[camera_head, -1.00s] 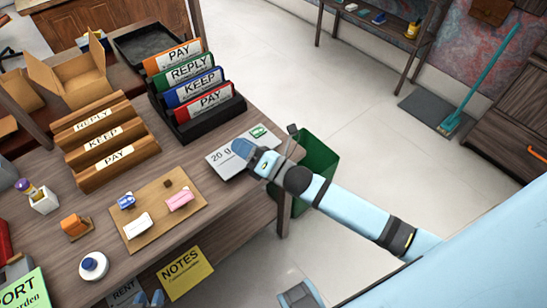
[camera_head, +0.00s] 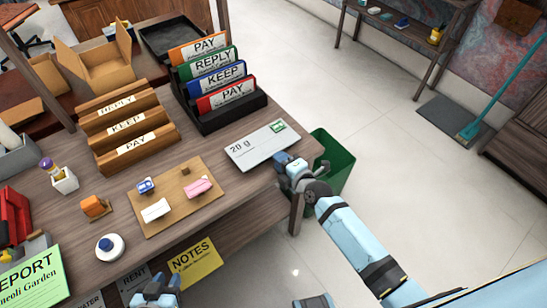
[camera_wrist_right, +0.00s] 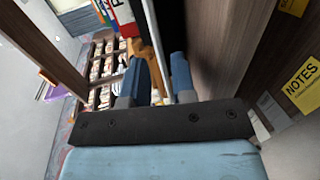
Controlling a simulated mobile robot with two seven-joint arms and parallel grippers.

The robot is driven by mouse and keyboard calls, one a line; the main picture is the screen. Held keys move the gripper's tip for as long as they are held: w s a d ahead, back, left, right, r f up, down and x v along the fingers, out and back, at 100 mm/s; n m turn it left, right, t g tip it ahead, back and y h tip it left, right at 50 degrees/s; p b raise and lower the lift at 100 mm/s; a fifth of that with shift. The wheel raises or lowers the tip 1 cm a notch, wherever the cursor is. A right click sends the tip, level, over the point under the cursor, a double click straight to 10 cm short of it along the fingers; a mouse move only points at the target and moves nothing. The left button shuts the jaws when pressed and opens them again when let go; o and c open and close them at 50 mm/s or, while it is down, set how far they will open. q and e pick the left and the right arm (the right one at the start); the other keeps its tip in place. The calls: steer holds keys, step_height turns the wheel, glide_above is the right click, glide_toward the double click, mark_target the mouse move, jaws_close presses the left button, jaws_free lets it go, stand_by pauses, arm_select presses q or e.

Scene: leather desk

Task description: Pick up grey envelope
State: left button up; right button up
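The grey envelope (camera_head: 258,148), marked "20 g" with a green stamp, lies flat near the desk's right corner. My right gripper (camera_head: 284,164) is beside the envelope's near, right-hand side, close to the desk edge. In the right wrist view its two blue fingers (camera_wrist_right: 157,78) stand apart, with a thin pale edge between them that looks like the envelope. I cannot tell whether they touch it. My left gripper (camera_head: 155,290) is at the bottom of the head view, in front of the desk, fingers apart and empty.
A black rack of labelled folders (camera_head: 232,113) stands behind the envelope. A cork board (camera_head: 172,215) with small items lies to its left. A green bin (camera_head: 333,160) stands on the floor beside the desk corner. Bare desk separates board and envelope.

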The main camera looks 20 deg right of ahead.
mark_target(275, 151)
steer(key=shift+x, duration=1.5)
jaws_close()
step_height(275, 151, up, 3)
steer(key=p, duration=0.2)
steer(key=shift+p, duration=0.4)
steer(key=shift+f, duration=0.2)
steer(key=r+p+v, duration=0.2)
steer(key=p+v, duration=0.7)
steer(key=v, duration=0.5)
steer(key=shift+s+p, duration=0.15)
steer(key=shift+p, duration=0.2)
